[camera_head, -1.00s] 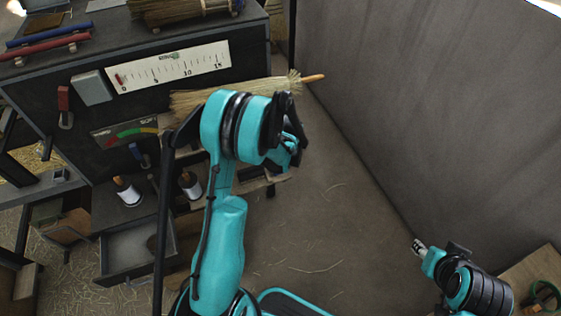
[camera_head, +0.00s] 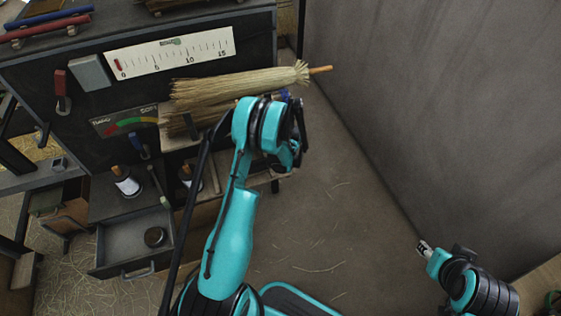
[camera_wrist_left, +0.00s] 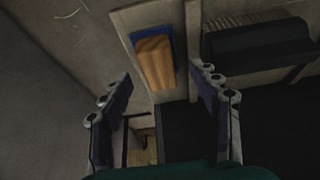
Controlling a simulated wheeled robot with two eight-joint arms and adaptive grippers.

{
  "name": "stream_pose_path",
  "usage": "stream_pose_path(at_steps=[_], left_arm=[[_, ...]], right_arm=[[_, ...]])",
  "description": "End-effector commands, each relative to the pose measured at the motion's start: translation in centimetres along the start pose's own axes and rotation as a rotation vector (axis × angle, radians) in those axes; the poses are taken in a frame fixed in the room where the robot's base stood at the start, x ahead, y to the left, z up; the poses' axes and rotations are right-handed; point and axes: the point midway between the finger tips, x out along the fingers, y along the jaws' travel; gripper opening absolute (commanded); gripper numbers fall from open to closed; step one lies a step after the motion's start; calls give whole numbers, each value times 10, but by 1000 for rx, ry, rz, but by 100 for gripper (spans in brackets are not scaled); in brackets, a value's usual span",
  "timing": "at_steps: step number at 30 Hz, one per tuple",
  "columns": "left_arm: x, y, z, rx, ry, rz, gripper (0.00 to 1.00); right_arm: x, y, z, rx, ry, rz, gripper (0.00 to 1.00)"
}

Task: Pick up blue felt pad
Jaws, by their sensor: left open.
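In the left wrist view, a wood-coloured block with a blue edge, which looks like the blue felt pad (camera_wrist_left: 150,33), lies on a pale narrow ledge beyond my fingers. Blue shows at its top and right edges; wood covers the rest. My left gripper (camera_wrist_left: 162,92) is open and empty, its two fingers apart on either side of the view's middle, short of the block. In the head view my left gripper (camera_head: 294,140) is by the right end of the bench, below the broom; its fingers are partly hidden. My right gripper (camera_head: 425,249) is at lower right, far from the bench.
A straw broom (camera_head: 235,85) lies across the bench front, its handle pointing right. A grey wall (camera_head: 440,100) rises at right; the floor between is clear.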

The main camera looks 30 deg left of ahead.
Motion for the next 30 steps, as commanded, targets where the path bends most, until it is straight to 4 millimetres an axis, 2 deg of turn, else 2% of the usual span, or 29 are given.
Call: stream_pose_path(at_steps=[1, 6, 14, 20, 30], left_arm=[[12, 1, -1, -1, 0, 0, 62], [37, 3, -3, 1, 0, 0, 62], [39, 3, -4, 1, 0, 0, 62], [38, 3, -4, 1, 0, 0, 9], [37, 3, -5, 1, 0, 0, 7]], right_arm=[[7, 0, 5, 0, 0, 0, 40], [18, 0, 13, 0, 0, 0, 40], [17, 0, 12, 0, 0, 0, 40], [17, 0, 12, 0, 0, 0, 40], [16, 0, 12, 0, 0, 0, 40]])
